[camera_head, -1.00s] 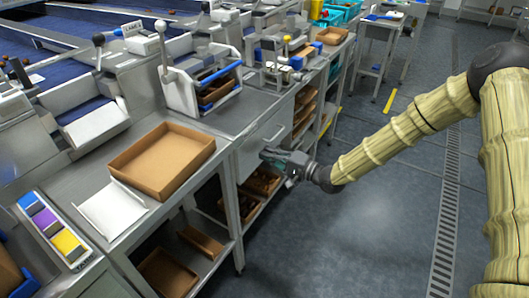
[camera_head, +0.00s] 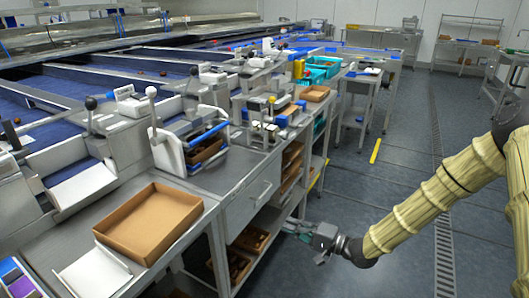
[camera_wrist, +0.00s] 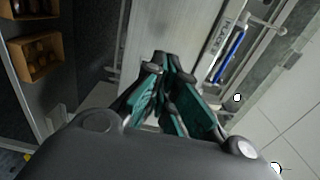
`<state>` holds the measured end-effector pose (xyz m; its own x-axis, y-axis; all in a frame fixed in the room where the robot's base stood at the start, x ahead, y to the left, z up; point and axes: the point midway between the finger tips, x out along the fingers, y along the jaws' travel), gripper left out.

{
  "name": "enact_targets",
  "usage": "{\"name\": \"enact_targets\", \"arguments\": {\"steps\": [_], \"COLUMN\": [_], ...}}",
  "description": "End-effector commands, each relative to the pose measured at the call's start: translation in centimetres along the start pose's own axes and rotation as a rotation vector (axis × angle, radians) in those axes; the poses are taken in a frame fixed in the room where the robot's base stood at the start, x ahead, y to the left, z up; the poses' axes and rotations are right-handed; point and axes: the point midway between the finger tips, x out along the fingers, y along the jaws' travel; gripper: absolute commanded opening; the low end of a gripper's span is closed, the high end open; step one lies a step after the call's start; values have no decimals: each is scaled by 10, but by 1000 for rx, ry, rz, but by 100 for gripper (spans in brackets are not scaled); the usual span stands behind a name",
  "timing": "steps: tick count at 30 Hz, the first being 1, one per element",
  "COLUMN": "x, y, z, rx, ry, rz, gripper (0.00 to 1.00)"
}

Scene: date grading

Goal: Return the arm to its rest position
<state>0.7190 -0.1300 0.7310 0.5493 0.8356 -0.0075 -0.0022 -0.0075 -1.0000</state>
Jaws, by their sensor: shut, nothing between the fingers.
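My gripper (camera_head: 308,234) is shut and empty in the head view. It hangs low at the end of my sleeved arm, over the floor beside the open lower shelves of the bench. In the wrist view my gripper (camera_wrist: 168,68) shows its dark, teal-sided fingers together with nothing between them. The fingers point toward a pale panel (camera_wrist: 190,25), apart from it as far as I can tell.
The steel bench (camera_head: 185,255) runs along the left, with an open cardboard tray (camera_head: 118,250) and a white sheet-like tray (camera_head: 92,275) on top. Lower-shelf boxes (camera_head: 252,240) are close to my gripper. The grey floor (camera_head: 385,180) is free toward the back right.

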Motion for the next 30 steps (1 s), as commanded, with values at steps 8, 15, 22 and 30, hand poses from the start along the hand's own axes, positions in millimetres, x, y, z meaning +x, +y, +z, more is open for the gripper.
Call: {"name": "enact_targets", "arguments": {"steps": [8,15,22,30], "x": [-9,-59,-143,-257], "y": [57,128,171,175], "z": [47,115,188,264], "rx": [-66,-180,-293,-392], "ry": [69,63,-60,-302], "rz": [249,622,996,1372], "gripper": [0,0,0,0]}}
